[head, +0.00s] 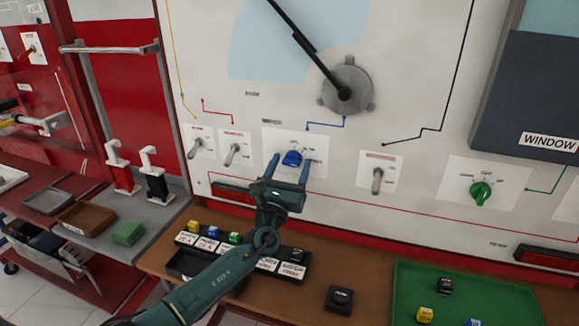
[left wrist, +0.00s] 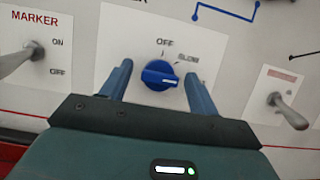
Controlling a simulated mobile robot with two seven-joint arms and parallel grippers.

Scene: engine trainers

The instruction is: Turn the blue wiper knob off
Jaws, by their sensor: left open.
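The blue wiper knob (head: 291,158) sits on a white label plate on the upright panel, below the big wiper dial. In the left wrist view the knob (left wrist: 158,76) has its grip ridge lying nearly level. OFF is printed above it, SLOW at upper right, and a third label at right is mostly hidden by a finger. The ridge does not point up at OFF; its exact setting is hard to tell. My left gripper (head: 290,165) is open, with one finger on each side of the knob and gaps visible between. My right gripper is not in view.
Toggle switches (head: 235,154) stand left of the knob and another toggle (head: 377,181) stands right. A green knob (head: 481,192) is farther right.

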